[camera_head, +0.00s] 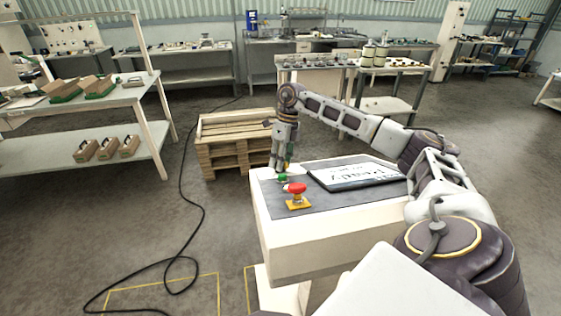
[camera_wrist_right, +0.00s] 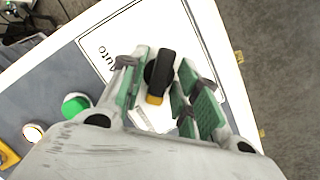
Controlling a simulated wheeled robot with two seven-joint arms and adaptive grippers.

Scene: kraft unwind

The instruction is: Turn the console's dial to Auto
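The console (camera_head: 330,235) stands in front of me with a grey top. My right gripper (camera_head: 283,168) points down over its far left corner. In the right wrist view, the dial (camera_wrist_right: 160,70) is a black knob with a yellow end on a white plate. The word "Auto" (camera_wrist_right: 97,58) is printed to its left; the yellow end points down the picture, away from that word. The green-padded fingers of my right gripper (camera_wrist_right: 165,85) stand apart on either side of the knob; contact is unclear. Another marking below the knob is partly hidden. My left gripper is out of view.
A red button (camera_head: 297,188) on a yellow base, a green button (camera_head: 282,178) and a tilted screen (camera_head: 355,173) are on the console. A pallet stack (camera_head: 225,140) stands behind. A black cable (camera_head: 190,205) lies on the open floor at left.

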